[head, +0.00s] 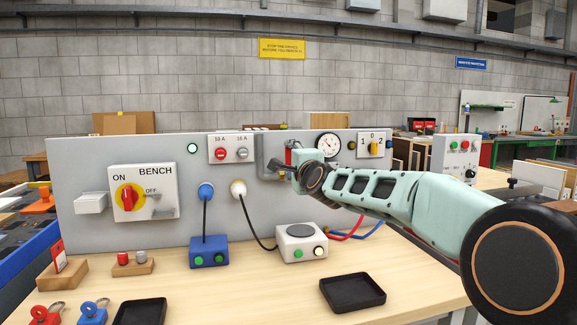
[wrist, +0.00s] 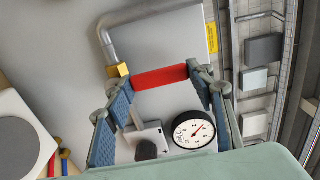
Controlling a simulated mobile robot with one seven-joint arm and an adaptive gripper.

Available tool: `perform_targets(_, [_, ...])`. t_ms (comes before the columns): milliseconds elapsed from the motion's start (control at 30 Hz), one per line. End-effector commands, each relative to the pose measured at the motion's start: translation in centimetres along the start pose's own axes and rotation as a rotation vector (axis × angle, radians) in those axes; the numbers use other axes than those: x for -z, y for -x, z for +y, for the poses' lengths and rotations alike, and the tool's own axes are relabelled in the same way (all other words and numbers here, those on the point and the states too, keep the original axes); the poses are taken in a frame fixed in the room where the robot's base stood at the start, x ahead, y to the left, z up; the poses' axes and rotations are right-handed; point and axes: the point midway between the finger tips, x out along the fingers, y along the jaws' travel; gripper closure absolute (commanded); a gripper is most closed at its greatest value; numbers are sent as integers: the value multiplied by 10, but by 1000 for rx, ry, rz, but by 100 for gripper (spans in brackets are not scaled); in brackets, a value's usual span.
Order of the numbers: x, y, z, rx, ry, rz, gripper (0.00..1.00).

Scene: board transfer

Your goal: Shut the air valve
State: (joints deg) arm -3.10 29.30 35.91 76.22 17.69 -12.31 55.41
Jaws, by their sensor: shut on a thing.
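The air valve is on the grey board. Its red lever (wrist: 160,77) sits between the two blue-padded fingers of my gripper (wrist: 162,88) in the wrist view. A brass fitting (wrist: 118,70) is at the lever's left end, joined to a bent grey pipe (wrist: 165,17). The lever runs roughly across the short pipe piece at the fitting. In the head view the red lever (head: 289,156) stands roughly upright, just behind my gripper (head: 297,172), which hides much of the valve. My gripper is shut on the lever.
A round gauge (head: 329,146) and a 1-0-2 selector (head: 374,144) are right of the valve. Sockets with plugs (head: 238,188) and a rotary switch (head: 129,197) are left. A white box (head: 300,242) and a black tray (head: 352,293) stand on the bench below.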

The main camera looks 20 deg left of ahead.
Motion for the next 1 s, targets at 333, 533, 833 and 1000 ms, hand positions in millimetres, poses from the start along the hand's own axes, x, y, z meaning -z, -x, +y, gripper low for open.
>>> perform_targets(333, [1, 0, -1, 1, -30, -1, 94])
perform_targets(533, [1, 0, -1, 2, -31, -1, 94])
perform_targets(833, [1, 0, -1, 1, -28, 0, 32])
perform_targets(1000, [1, 0, -1, 1, -26, 0, 32])
